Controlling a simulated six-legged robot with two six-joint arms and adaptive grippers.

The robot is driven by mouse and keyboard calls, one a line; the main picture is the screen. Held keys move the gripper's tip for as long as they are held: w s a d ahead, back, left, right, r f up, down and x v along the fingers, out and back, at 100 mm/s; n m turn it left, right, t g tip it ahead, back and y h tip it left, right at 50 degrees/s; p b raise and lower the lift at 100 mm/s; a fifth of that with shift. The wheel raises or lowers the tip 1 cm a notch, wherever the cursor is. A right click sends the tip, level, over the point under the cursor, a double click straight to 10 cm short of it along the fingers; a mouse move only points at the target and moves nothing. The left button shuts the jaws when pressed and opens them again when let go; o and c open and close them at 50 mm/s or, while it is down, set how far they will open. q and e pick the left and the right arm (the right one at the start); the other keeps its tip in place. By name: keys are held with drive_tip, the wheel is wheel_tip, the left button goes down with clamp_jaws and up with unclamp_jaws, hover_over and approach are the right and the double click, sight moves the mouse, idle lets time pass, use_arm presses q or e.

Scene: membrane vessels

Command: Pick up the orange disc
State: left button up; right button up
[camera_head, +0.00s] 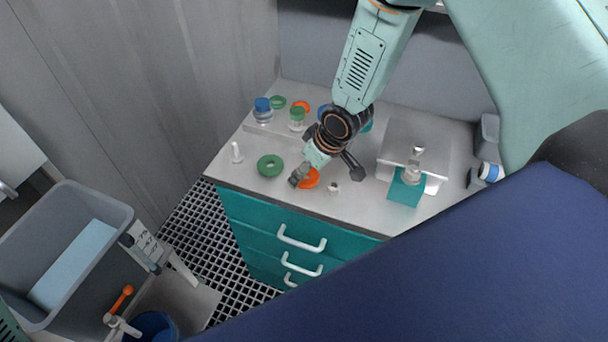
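An orange disc (311,180) lies flat near the front edge of the grey counter, partly covered by a finger of my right gripper. A second orange disc (301,104) is at the back left, near the capped vessels. My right gripper (328,176) reaches down from the upper right with its fingers spread wide. One finger overlaps the front orange disc in the picture; I cannot tell whether it touches. The other finger is to the right of the disc. No object is held. My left gripper is not in view.
A green ring (270,165) lies left of the front disc, and a small white peg (333,188) stands close to its right. Vessels with blue (262,107) and green (297,118) caps stand behind.

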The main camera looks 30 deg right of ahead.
drive_tip(key=shift+f, duration=0.2)
drive_tip(key=shift+s+a, duration=0.1)
drive_tip(key=shift+a, duration=0.1)
drive_tip(key=shift+s+a+r, duration=0.1)
drive_tip(key=shift+s+r, duration=0.25)
drive_tip(key=shift+s, duration=0.05)
drive_tip(key=shift+f, duration=0.15)
drive_tip(key=c, duration=0.3)
drive_tip(key=shift+w+f, duration=0.15)
drive_tip(key=shift+w, duration=0.15)
drive_tip(key=shift+c, duration=1.4)
drive_tip(key=shift+s+r, duration=0.2)
drive_tip(key=shift+s, duration=0.05)
drive_tip(key=c, duration=0.5)
drive_tip(key=shift+c, duration=0.9)
drive_tip(key=shift+w+f, duration=0.15)
drive_tip(key=shift+w, duration=0.1)
drive_tip(key=shift+w+r, duration=0.1)
drive_tip(key=shift+r, duration=0.15)
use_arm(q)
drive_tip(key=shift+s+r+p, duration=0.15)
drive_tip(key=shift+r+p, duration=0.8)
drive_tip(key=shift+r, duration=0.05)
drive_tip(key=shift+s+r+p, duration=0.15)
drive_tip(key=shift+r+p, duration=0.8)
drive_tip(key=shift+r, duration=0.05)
use_arm(e)
wheel_tip(320, 180, up, 10)
drive_tip(key=shift+s+f, duration=0.15)
drive_tip(key=shift+s, duration=0.05)
